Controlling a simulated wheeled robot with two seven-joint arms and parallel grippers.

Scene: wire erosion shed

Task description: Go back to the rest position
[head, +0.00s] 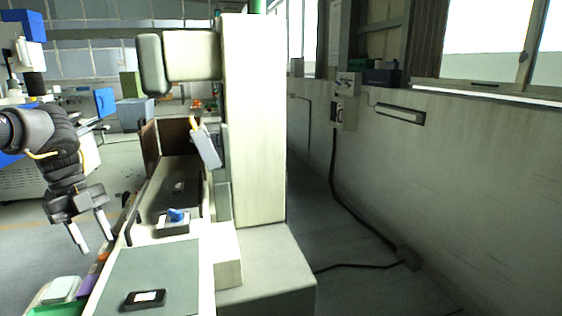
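My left gripper (94,236) shows at the left, pointing down with its two fingers spread apart. Nothing is between the fingers. It hangs left of the machine bench (225,265), apart from it. My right gripper is not in the head view.
A tall white machine column (252,120) stands on the bench. A grey mat (150,274) holds a black part with a white label (143,299). Behind it sits a dark block with a blue knob (177,215). A wall with windows runs along the right, with a cable (345,205) below.

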